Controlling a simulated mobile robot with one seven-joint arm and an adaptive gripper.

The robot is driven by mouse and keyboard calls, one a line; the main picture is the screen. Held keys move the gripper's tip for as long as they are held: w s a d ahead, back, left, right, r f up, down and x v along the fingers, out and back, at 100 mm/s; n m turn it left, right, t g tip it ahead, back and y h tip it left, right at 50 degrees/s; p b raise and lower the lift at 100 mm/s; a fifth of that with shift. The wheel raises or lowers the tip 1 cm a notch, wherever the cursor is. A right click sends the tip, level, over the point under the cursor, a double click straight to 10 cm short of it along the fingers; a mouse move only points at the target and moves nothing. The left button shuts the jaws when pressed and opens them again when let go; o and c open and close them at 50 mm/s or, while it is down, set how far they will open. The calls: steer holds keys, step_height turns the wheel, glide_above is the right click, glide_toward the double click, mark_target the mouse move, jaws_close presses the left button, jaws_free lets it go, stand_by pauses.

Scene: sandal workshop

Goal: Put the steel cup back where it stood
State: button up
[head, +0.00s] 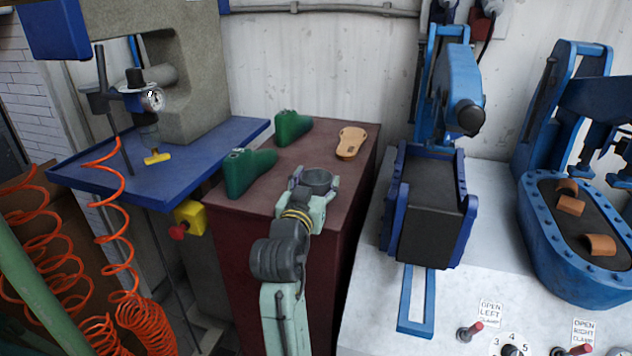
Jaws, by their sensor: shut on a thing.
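The steel cup (317,178) is a small dark grey round cup near the middle of the head view, with its open top showing. My gripper (314,187) is shut on it, with a finger at either side of the rim. The cup appears upright over the front part of the brown-red cabinet top (338,135). My gripper and wrist hide its lower part, so I cannot tell whether it touches the top.
A blue press table (180,150) adjoins at left. A blue clamp machine (430,205) stands at right. Orange coiled hoses (122,250) hang at front left.

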steer(key=shift+f, duration=0.15)
steer(key=o, duration=1.3)
steer(key=shift+c, duration=0.2)
steer(key=shift+r, duration=0.3)
steer(key=p+v, duration=0.4)
steer(key=v, duration=0.8)
steer(key=shift+f, duration=0.15)
